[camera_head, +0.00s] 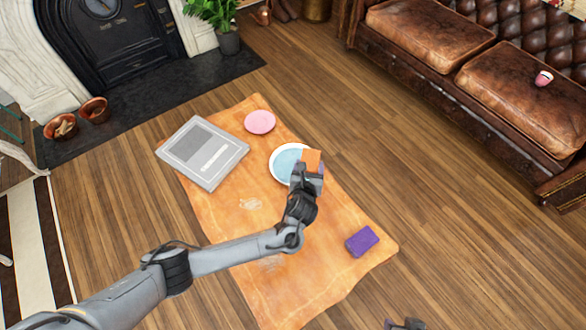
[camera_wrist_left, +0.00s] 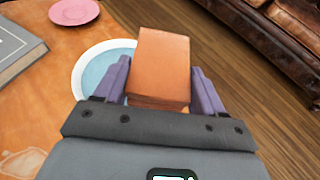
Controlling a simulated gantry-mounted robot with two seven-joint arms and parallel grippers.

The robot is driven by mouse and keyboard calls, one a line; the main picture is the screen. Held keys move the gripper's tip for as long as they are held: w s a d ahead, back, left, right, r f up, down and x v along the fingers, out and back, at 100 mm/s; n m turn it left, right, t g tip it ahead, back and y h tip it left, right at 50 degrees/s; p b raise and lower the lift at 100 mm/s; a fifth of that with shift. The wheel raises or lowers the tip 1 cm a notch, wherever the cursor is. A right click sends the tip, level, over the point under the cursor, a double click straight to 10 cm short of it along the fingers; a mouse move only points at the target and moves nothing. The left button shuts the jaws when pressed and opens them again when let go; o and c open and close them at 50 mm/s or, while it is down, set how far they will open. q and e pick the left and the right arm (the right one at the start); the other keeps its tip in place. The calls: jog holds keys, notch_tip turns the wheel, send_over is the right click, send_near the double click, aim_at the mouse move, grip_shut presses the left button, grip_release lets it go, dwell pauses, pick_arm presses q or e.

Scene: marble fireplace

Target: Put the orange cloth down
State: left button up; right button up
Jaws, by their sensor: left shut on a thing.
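The orange cloth (camera_head: 311,157) is a block-shaped folded piece in my left gripper (camera_head: 309,170). In the left wrist view the cloth (camera_wrist_left: 160,65) sits between the two purple fingers (camera_wrist_left: 159,88), which are shut on it. In the head view it overlaps the right side of a white-rimmed round dish with a light blue inside (camera_head: 286,162). The dish also shows behind the cloth in the left wrist view (camera_wrist_left: 90,72). I cannot tell how high the cloth is above it. A dark part, likely my right gripper (camera_head: 405,324), is cut off at the bottom edge.
An orange mat (camera_head: 318,285) lies on the wooden floor. On it are a grey book-like box (camera_head: 203,152), a pink plate (camera_head: 260,122) and a purple block-shaped piece (camera_head: 362,241). A brown leather sofa (camera_head: 480,75) stands at upper right. The mat's lower part has free room.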

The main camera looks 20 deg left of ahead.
pick_arm(q)
jog(key=w+a+f+b, duration=0.1)
jog(key=a, duration=0.1)
jog(key=a+f+b, duration=0.1)
jog(key=w+a+f+b, duration=0.1)
jog(key=a+f, duration=0.1)
jog(key=shift+w+a, duration=0.35)
jog(key=shift+w+a+f, duration=0.15)
jog(key=shift+a+f, duration=0.1)
jog(key=shift+a, duration=0.3)
notch_tip(320, 180, down, 4)
jog(key=b, duration=0.3)
jog(key=shift+d, duration=0.1)
jog(key=shift+r, duration=0.1)
jog(key=o, duration=1)
